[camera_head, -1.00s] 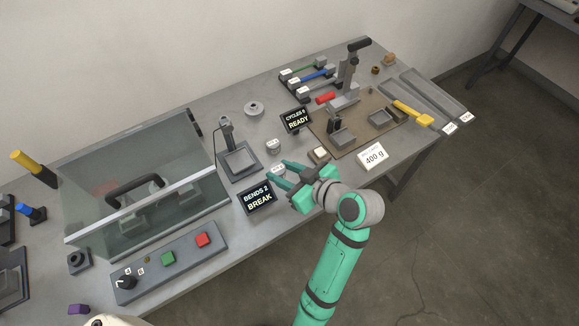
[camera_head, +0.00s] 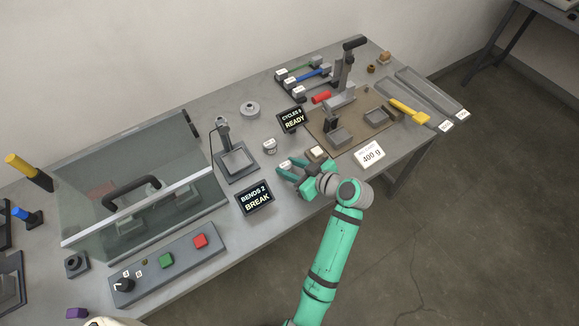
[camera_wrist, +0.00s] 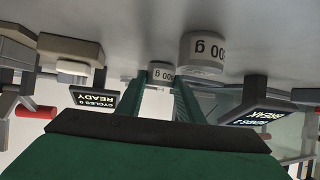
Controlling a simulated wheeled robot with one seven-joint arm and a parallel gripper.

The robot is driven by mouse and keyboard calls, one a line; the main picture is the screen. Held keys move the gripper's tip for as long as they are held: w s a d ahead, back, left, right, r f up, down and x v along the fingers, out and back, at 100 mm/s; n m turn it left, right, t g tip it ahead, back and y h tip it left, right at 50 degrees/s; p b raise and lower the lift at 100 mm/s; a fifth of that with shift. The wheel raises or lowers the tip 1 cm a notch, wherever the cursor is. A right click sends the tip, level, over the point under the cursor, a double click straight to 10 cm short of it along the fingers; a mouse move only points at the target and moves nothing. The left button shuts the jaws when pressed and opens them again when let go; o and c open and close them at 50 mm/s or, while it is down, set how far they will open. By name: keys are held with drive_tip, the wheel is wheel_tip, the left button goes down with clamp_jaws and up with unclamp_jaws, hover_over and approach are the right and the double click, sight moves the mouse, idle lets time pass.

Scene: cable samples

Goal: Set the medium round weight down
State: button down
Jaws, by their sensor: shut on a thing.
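My gripper (camera_head: 288,169) is shut on a small round grey weight with a white label (camera_head: 285,163), low over the table front. In the wrist view the held weight (camera_wrist: 161,74) shows between the fingertips; its label reads upside down, with only the "00 g" end clear. I cannot tell whether its base touches the table. Another round labelled weight (camera_head: 269,146) stands close by, up and left of it; in the wrist view this weight (camera_wrist: 203,52) looks larger, right of the fingers. A wider round grey weight (camera_head: 250,109) sits farther back.
The BREAK display (camera_head: 255,198) is left of my gripper and the READY display (camera_head: 292,120) behind it. A square-plated stand (camera_head: 236,163) is at the left. A white-topped block (camera_head: 317,152) and a "400 g" card (camera_head: 370,155) are close on the right.

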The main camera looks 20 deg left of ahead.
drive_tip(key=shift+f, duration=0.1)
drive_tip(key=c, duration=1.2)
unclamp_jaws()
drive_tip(key=shift+f, duration=0.1)
drive_tip(key=shift+r, duration=0.2)
drive_tip(key=v, duration=1.2)
drive_tip(key=shift+f, duration=0.1)
